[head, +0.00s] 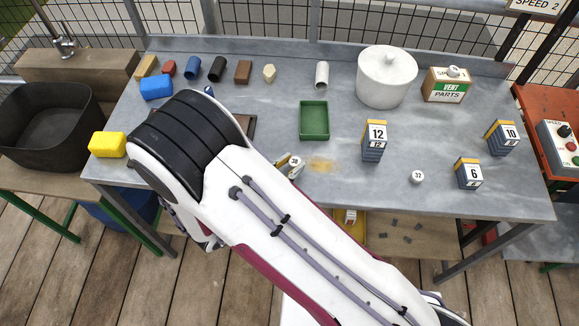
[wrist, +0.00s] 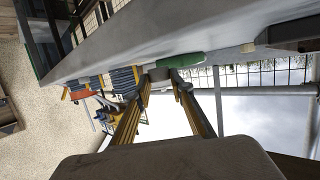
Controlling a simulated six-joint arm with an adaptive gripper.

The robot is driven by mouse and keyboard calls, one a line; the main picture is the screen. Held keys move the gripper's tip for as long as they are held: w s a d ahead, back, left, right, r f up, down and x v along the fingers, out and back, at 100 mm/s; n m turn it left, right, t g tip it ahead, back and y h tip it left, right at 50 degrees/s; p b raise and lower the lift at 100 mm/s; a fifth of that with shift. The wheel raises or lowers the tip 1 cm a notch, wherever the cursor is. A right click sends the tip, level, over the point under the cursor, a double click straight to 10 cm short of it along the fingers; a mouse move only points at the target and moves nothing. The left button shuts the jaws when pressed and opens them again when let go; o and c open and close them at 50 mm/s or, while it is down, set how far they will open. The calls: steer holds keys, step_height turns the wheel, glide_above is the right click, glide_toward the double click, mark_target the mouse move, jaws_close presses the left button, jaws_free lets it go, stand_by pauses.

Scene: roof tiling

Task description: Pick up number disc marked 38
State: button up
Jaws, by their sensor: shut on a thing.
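A pale number disc (head: 296,160) shows at the tip of my gripper (head: 286,163), just beyond my white arm, near the middle of the table's front part. Its mark is too small to read surely. My gripper is shut on this disc. In the wrist view the two yellow fingers of my gripper (wrist: 162,80) reach forward, with a greyish piece of the disc (wrist: 160,73) between their tips. Another white disc, marked 32 (head: 417,176), lies apart on the table at the right front.
A green tray (head: 314,134) lies behind the gripper. Numbered tile stacks marked 12 (head: 374,152), 6 (head: 468,180) and 10 (head: 502,143) stand to the right. A white pot (head: 386,80) and a vent parts box (head: 446,93) stand behind. A sandy patch (head: 323,164) marks the grey table.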

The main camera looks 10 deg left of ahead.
step_height(320, 180, up, 8)
steer(key=shift+r, duration=0.25)
stand_by(0.4)
steer(key=shift+d, duration=0.15)
stand_by(0.5)
